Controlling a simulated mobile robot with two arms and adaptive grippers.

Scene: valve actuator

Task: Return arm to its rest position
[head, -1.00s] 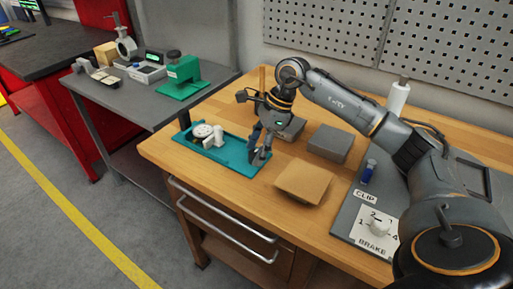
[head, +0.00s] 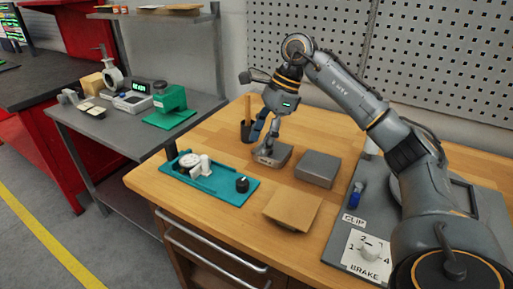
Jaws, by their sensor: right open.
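My right arm comes in from the right and arches over the wooden workbench (head: 225,140). My right gripper (head: 266,142) points down, with its fingertips over or just in front of a small grey box (head: 277,156). It is open, and I see nothing held in it. Whether the fingertips touch the box I cannot tell. A teal tray (head: 228,192) lies to the left and nearer, with a white round dial part (head: 189,161), a white upright piece (head: 205,165) and a black knob (head: 242,185). My left gripper is not in view.
A larger grey box (head: 318,168) and a tan block (head: 292,209) stand on the bench. A grey panel (head: 345,254) with a BRAKE dial (head: 369,248) and a blue clip (head: 356,193) lies at right. A dark cup (head: 247,132) stands behind the gripper. A pegboard (head: 310,30) closes the back.

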